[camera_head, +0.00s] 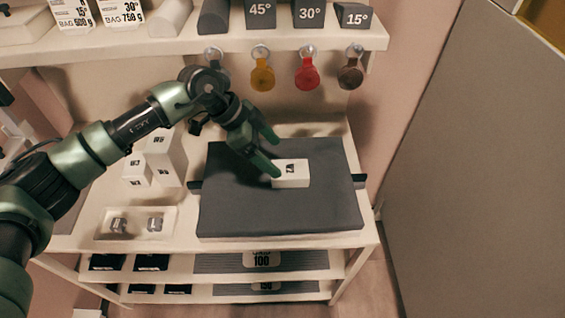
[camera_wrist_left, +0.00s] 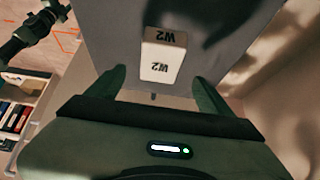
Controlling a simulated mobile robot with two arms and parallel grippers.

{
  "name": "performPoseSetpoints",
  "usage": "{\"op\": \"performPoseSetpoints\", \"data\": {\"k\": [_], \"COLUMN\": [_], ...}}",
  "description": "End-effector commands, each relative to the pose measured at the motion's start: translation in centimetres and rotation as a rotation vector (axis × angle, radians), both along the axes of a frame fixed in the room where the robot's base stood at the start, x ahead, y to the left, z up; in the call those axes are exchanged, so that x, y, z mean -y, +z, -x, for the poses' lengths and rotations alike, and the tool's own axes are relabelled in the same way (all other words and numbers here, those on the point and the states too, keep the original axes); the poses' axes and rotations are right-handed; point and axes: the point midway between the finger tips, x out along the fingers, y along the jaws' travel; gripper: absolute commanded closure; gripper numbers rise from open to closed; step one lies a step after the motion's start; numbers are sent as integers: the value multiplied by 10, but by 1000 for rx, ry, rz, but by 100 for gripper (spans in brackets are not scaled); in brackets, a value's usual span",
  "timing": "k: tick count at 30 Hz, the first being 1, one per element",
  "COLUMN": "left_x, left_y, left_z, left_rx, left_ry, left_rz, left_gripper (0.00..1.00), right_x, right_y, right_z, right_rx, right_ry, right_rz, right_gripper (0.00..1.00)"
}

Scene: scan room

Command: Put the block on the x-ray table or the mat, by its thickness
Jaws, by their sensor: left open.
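A white block (camera_head: 290,173) with a dark label lies on a dark grey pad (camera_head: 240,212) on the white bench. In the left wrist view the block (camera_wrist_left: 161,65) reads W2 on two faces, upside down. My left gripper (camera_head: 273,155) is open at the left end of the block. In the wrist view its fingers (camera_wrist_left: 158,85) are spread, with the block just ahead, between their lines. Whether a finger touches the block I cannot tell. Part of an arm, seemingly my right one, shows at the wrist view's upper left; its gripper is unclear.
White labelled blocks (camera_head: 165,158) stand left of the pad. A shallow tray (camera_head: 136,231) with two small metal pieces is in front of them. Coloured tags (camera_head: 306,74) hang from the shelf above, which carries angled wedges. Lower shelves (camera_head: 220,280) hold dark plates. A grey panel (camera_head: 470,170) rises at right.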

Motion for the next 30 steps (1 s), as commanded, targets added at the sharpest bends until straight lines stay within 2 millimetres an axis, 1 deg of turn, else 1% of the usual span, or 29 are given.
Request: {"op": "performPoseSetpoints", "data": {"k": [1, 4, 6, 10, 15, 30], "left_x": [-7, -16, -22, -27, -30, -29], "left_y": [9, 24, 32, 43, 46, 46], "left_z": [-2, -1, -1, 0, 0, 0], "left_rx": [5, 4, 2, 2, 0, 0], "left_ry": [2, 1, 1, 0, 0, 0], "left_rz": [0, 0, 0, 0, 0, 0], "left_gripper": [19, 19, 19, 19, 19, 19], "right_x": [0, 0, 0, 0, 0, 0], "right_y": [-3, -6, -7, -8, -8, -8], "right_z": [0, 0, 0, 0, 0, -1], "right_rx": [0, 0, 0, 0, -1, 1], "right_ry": [0, 0, 0, 0, 0, 0], "right_rz": [0, 0, 0, 0, 0, 0], "right_gripper": [54, 54, 54, 54, 54, 54]}}
